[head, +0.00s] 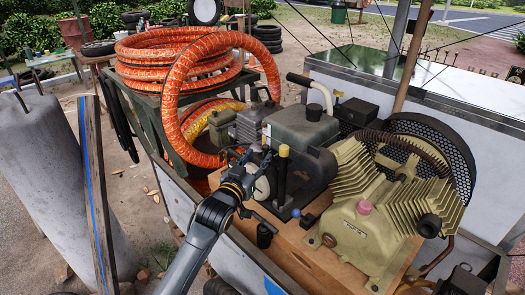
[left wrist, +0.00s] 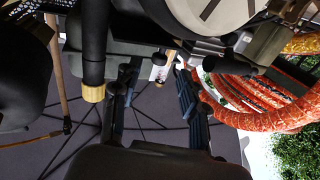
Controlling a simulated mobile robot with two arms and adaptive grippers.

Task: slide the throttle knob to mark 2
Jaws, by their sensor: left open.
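My left gripper (head: 244,158) is open beside the grey-black engine (head: 303,128) on the cart. In the left wrist view the open fingers (left wrist: 157,92) point at the engine's underside or side, with a small pale part (left wrist: 158,66) showing between and beyond them. I cannot tell whether that part is the throttle knob, and no numbered marks are readable. A black post with a yellow cap (head: 284,150) stands just right of the gripper; in the left wrist view the yellow cap (left wrist: 93,93) is left of the fingers, apart from them. My right gripper is not in view.
A thick orange hose (head: 178,85) loops down close behind the gripper. A beige finned compressor (head: 365,235) stands to the right on the wooden cart top (head: 300,262). A grey cylinder (head: 45,165) and a plank (head: 97,190) stand at the left.

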